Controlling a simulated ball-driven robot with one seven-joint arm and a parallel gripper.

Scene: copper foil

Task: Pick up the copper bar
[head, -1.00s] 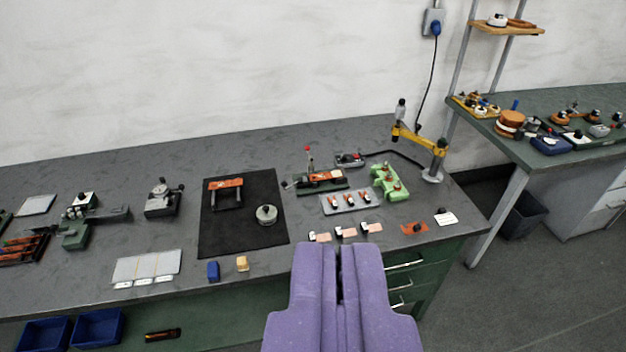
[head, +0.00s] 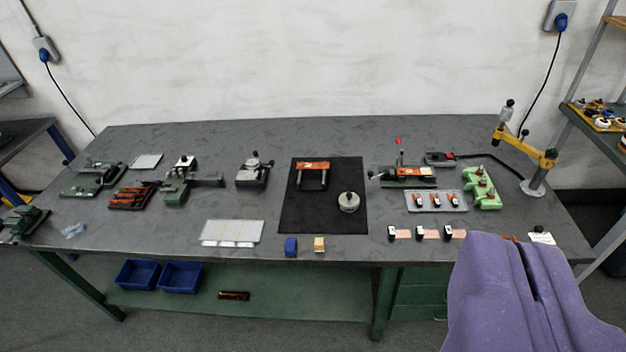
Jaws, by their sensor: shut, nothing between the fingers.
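A copper-coloured bar (head: 313,166) lies across a dark stand on the black mat (head: 325,215) near the middle of the bench. Another copper-coloured piece (head: 414,171) sits in a green fixture to its right. I cannot tell for sure which is the copper bar of the task. My purple gripper (head: 516,262) is at the lower right of the view, in front of the bench's front right part. It is shut and empty, well apart from both pieces, and hides part of the bench edge.
A grey round weight (head: 348,202) stands on the mat. A green fixture (head: 482,188) and a jointed yellow arm (head: 525,148) stand at the right. The bench's back strip is clear.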

